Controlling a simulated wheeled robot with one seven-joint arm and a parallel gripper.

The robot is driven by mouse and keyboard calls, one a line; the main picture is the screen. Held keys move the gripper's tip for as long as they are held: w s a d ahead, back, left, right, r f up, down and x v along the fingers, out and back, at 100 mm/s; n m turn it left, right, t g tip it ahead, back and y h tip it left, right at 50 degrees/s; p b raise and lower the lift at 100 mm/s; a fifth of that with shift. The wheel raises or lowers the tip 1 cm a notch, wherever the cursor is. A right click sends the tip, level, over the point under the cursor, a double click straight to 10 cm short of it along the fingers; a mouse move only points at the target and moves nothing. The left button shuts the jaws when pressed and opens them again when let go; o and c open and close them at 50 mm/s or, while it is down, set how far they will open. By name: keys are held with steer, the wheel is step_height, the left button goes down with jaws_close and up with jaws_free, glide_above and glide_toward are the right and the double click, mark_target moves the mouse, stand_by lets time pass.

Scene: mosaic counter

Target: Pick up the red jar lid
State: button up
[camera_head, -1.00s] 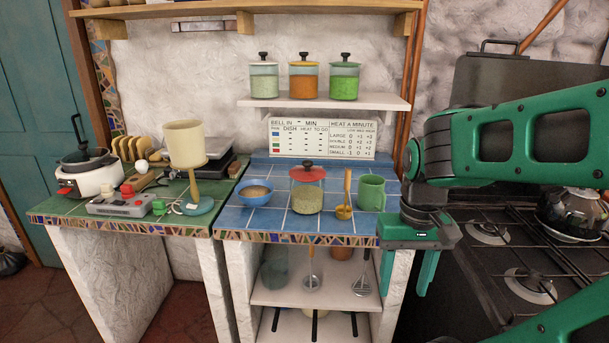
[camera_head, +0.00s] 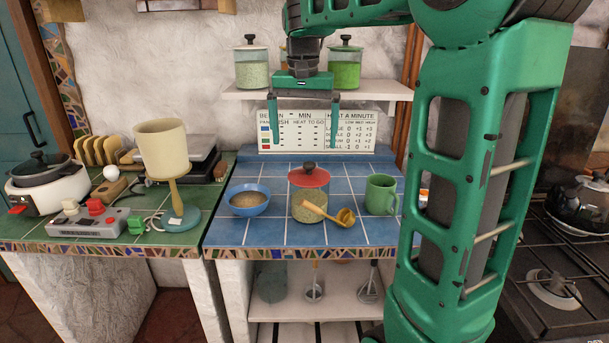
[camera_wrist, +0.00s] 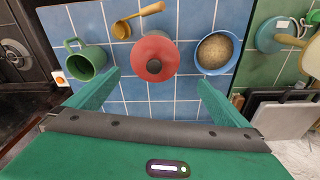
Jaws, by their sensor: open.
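The red jar lid (camera_head: 309,176) with a dark knob sits on a glass jar (camera_head: 308,204) with pale green contents, on the blue-tiled counter. In the wrist view the red lid (camera_wrist: 155,56) lies between and beyond my two green fingers, seen from above. My gripper (camera_head: 304,132) is open and empty, fingers pointing down, above the jar and in front of the wall card. The fingers touch nothing.
A blue bowl (camera_head: 248,200) stands left of the jar and a green mug (camera_head: 381,195) right of it. A yellow ladle (camera_head: 336,214) lies close in front of the jar. A shelf (camera_head: 384,92) with jars is behind my gripper.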

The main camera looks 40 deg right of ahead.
mark_target(310, 163)
steer(key=f, duration=0.2)
steer(key=d+f, duration=0.1)
steer(key=shift+d+f, duration=0.15)
steer(key=shift+f, duration=0.25)
steer(key=shift+s+d+f, duration=0.1)
steer(key=shift+f, duration=1.25)
steer(key=shift+d+f, duration=0.1)
steer(key=shift+f, duration=1.2)
steer(key=shift+c, duration=0.3)
steer(key=c, duration=0.9)
